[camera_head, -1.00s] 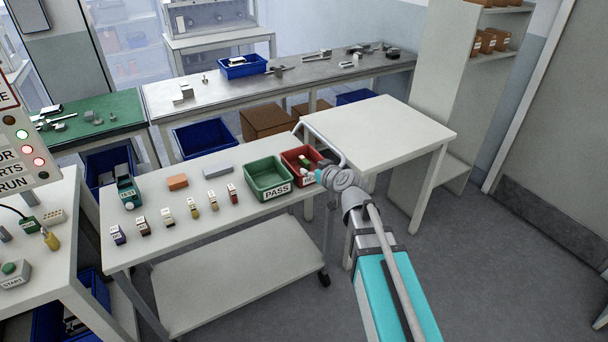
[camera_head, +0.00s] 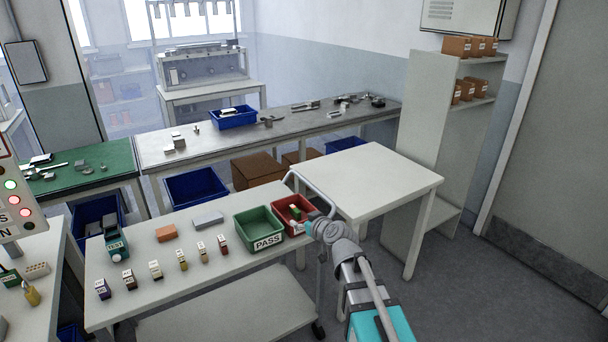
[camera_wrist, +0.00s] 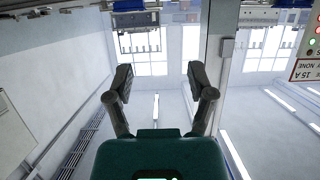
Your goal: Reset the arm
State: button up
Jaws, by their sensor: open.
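My arm (camera_head: 350,258) reaches up from the lower right in the head view, its grey wrist beside the red bin. My gripper (camera_wrist: 160,88) shows in the wrist view with its two dark fingers spread apart and nothing between them. In the head view its fingers cannot be made out clearly. The wrist view looks across the room at bright windows and appears upside down.
A green PASS bin (camera_head: 258,228) and a red bin (camera_head: 291,213) holding a small green item stand on the white cart (camera_head: 205,285). Several small connectors and an orange block (camera_head: 166,233) lie left of them. A bare white table (camera_head: 370,178) stands behind my arm.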

jog(key=s+d+f+m+g+h, duration=0.3)
jog(key=s+d+f+g+h, duration=0.1)
jog(key=s+d, duration=0.6)
jog(key=s+d+f+m+g+h, duration=0.4)
jog(key=s+d+f+g, duration=0.3)
jog(key=s+d, duration=0.3)
jog(key=shift+s+d+f, duration=0.15)
jog(key=shift+s+f, duration=0.1)
jog(key=shift+f, duration=0.35)
